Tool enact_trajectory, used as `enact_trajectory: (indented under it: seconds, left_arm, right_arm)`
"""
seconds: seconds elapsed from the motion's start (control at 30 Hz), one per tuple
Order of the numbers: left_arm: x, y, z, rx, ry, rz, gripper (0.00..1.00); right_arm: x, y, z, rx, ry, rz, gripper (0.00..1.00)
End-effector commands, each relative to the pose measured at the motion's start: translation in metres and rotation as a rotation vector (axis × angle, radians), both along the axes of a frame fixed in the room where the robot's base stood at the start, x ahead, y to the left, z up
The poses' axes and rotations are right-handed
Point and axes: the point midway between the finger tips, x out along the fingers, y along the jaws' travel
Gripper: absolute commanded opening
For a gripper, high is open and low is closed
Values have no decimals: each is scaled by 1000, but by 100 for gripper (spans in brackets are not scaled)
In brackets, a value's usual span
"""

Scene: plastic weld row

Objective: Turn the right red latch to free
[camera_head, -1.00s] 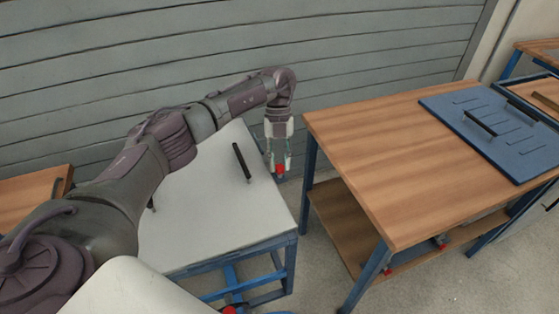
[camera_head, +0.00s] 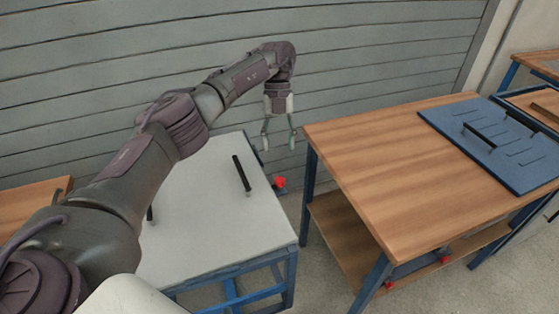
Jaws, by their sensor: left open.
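The red latch (camera_head: 280,182) sits at the right edge of the white-topped table (camera_head: 205,215), near its far right corner. Its exact turn angle is too small to tell. My left gripper (camera_head: 278,148) points down with its two fingers apart, empty. It is above the latch and clear of it. My right gripper is not in view.
A black handle (camera_head: 242,173) stands on the white top. A wooden table (camera_head: 390,160) with a blue slotted board (camera_head: 500,150) is to the right, across a narrow gap. Red parts (camera_head: 444,260) show on its lower shelf. A slatted grey wall (camera_head: 375,50) is behind.

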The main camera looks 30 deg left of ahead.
Motion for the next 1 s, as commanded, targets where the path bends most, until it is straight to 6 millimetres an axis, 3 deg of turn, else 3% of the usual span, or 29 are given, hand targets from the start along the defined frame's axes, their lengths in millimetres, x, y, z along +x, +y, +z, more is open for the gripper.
enact_trajectory:
  seconds: [0.2, 0.8, 1.0]
  left_arm:
    - [9, 5, 25, 0, 0, 1, 54]
    - [10, 6, 29, 0, 0, 0, 54]
    - [10, 6, 59, 0, 0, 0, 54]
  right_arm:
    - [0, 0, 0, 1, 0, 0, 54]
    - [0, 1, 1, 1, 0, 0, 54]
    - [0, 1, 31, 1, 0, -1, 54]
